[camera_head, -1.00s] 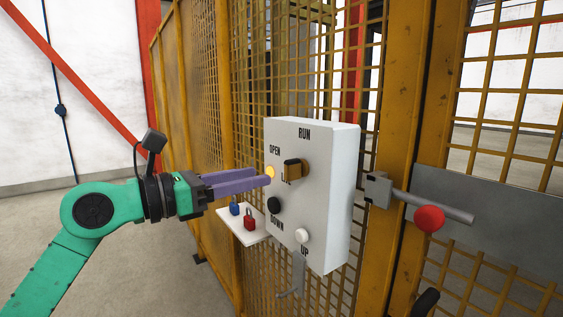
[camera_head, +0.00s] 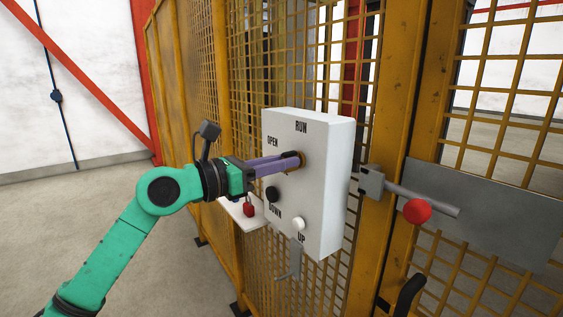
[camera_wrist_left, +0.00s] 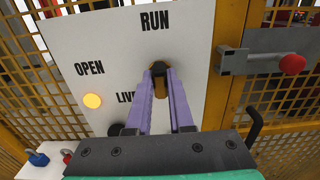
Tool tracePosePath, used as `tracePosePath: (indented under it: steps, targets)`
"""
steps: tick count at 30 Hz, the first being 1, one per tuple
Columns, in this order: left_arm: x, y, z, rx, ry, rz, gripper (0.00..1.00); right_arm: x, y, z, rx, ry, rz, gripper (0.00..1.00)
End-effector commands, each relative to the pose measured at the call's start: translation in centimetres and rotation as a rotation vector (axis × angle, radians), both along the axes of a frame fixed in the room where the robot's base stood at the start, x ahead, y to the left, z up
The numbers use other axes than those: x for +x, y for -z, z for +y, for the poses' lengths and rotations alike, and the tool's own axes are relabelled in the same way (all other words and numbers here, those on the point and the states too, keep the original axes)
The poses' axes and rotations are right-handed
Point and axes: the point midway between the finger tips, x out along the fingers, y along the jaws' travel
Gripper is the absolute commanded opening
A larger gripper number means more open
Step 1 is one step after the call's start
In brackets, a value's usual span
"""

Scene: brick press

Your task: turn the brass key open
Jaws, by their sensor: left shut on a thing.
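The brass key (camera_wrist_left: 156,76) sits in the white control box (camera_head: 338,190), below the word RUN. In the head view the key is mostly hidden behind my fingers. My left gripper (camera_head: 299,160) reaches in from the left with its purple fingers at the key. In the left wrist view the fingertips of my left gripper (camera_wrist_left: 159,84) are on both sides of the key and shut on it. The key points up toward RUN; OPEN is printed to its left. My right gripper is not in view.
A black button (camera_head: 271,194) and a white button (camera_head: 298,224) are on the box. An amber lamp (camera_wrist_left: 92,101) glows below OPEN. A shelf with a red padlock (camera_head: 249,209) is beside the box. A bolt with a red knob (camera_head: 417,211) is to the right. Yellow mesh fence surrounds it.

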Motion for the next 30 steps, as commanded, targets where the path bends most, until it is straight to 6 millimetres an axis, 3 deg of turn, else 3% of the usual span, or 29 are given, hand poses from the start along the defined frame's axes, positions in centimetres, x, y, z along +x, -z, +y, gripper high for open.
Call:
tracePosePath:
  steps: [14,30]
  targets:
    - [0.1,0.0,0.0,-0.107,-0.001,0.156,0.0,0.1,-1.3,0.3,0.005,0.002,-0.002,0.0]
    - [0.2,-0.2,0.1,-0.402,0.0,0.564,0.0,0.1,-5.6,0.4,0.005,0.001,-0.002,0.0]
